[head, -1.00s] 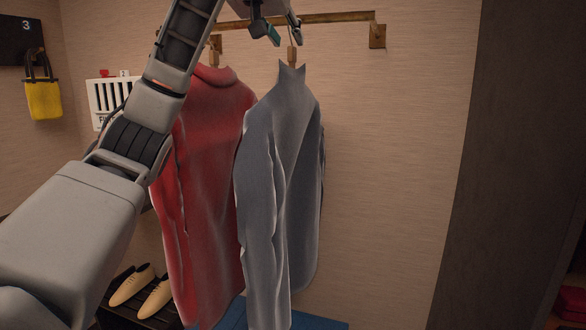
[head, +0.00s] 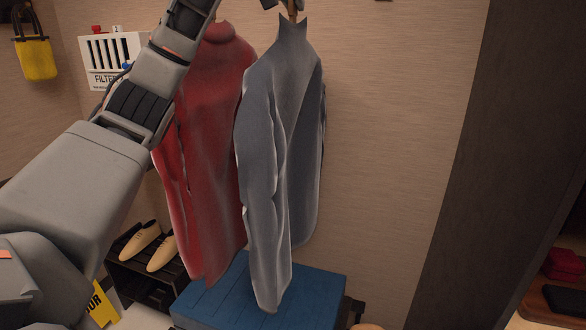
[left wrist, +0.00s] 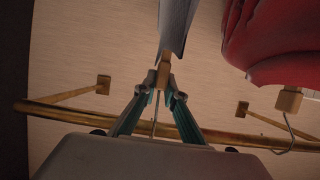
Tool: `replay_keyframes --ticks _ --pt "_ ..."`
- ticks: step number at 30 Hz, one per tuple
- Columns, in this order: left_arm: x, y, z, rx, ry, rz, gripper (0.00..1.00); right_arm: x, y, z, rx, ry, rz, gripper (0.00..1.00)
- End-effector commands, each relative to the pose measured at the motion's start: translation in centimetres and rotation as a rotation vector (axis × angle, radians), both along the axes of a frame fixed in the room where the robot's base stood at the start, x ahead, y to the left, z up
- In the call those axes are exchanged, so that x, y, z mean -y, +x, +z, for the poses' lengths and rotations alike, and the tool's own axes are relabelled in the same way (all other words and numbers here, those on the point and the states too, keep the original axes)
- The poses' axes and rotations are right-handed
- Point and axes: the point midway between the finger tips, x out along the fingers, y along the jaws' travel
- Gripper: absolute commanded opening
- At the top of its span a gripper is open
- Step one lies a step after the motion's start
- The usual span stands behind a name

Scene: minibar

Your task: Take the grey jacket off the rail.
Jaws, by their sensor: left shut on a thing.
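The grey jacket (head: 285,120) hangs on a hanger in the middle of the head view, in front of and to the right of the red jacket (head: 215,110). In the left wrist view, which looks upside down, the grey jacket (left wrist: 177,22) is seen edge-on. My left gripper (left wrist: 164,88) is shut on its hanger, just by the wooden neck (left wrist: 163,68). The rail (left wrist: 70,112) runs behind the fingers. I cannot tell whether the hook still rests on it. In the head view the gripper is mostly cut off by the top edge. My right gripper is not in view.
The red jacket's hanger hook (left wrist: 284,138) is close beside in the left wrist view. A blue-topped bench (head: 225,290) stands below the jackets, beside a rack with cream shoes (head: 142,240). A dark panel (head: 500,130) stands at right. The wall between is clear.

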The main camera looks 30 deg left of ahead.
Motion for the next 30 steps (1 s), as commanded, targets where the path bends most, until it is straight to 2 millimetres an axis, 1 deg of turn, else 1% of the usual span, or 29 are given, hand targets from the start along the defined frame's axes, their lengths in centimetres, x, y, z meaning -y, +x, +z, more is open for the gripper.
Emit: replay_keyframes --ticks 1,8,11,14,18,24,30 --pt "0.0 -0.1 0.3 0.005 -0.001 0.0 0.0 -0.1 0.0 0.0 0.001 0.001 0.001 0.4" --pt "0.1 -0.3 0.4 0.005 -0.001 0.0 0.0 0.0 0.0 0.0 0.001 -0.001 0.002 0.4" --pt "0.2 -0.8 1.0 0.008 -0.002 -0.002 0.0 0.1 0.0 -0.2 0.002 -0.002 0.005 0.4" --pt "0.4 -1.7 1.9 0.01 -0.002 -0.002 0.0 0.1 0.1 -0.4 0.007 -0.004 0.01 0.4" --pt "1.0 -4.1 3.0 0.01 0.0 -0.002 0.0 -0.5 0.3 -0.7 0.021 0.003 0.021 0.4" --pt "2.0 -8.2 5.2 0.009 0.0 -0.001 0.0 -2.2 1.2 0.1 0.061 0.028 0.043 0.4" --pt "2.7 -11.5 6.9 0.008 0.0 0.001 0.0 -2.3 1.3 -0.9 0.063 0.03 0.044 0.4"
